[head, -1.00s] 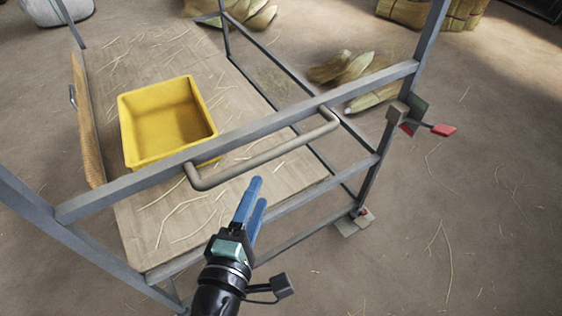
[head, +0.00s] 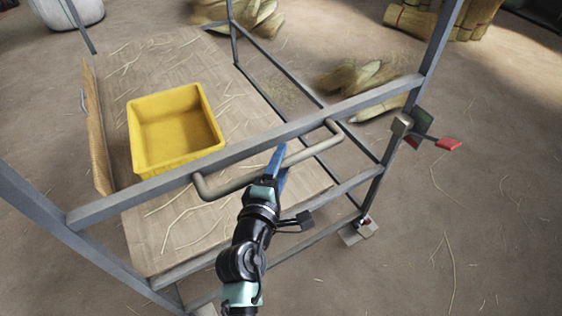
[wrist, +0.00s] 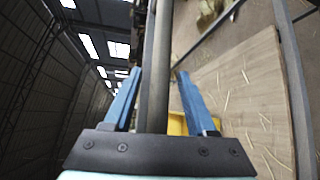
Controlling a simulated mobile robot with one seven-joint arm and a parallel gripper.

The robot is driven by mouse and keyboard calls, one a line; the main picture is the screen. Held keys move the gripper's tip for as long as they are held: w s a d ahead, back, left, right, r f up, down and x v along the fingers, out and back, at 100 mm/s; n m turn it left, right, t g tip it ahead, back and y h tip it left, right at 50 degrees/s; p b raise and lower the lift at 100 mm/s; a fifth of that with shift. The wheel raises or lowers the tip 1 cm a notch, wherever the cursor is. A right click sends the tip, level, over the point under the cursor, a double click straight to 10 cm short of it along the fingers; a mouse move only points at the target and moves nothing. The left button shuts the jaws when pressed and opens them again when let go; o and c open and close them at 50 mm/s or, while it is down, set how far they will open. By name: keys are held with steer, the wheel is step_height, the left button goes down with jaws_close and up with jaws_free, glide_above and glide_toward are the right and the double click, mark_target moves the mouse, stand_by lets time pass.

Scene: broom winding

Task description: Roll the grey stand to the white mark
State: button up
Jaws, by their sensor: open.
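The grey stand (head: 300,126) is a metal frame with a straw-strewn wooden deck, close in front of me in the head view. Its bent handle (head: 225,187) sticks out from the near top rail. My gripper (head: 279,158) is at the middle of this handle, its blue fingers open. In the wrist view, the handle bar (wrist: 157,95) runs between the two spread fingers of my gripper (wrist: 158,75), with a gap on both sides. I see no white mark on the floor in these frames.
A yellow bin (head: 172,130) sits on the deck. Straw bundles (head: 370,85) lie on the floor behind. The floor to the right is mostly clear, with scattered straws.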

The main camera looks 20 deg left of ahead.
jaws_close()
stand_by(1.4)
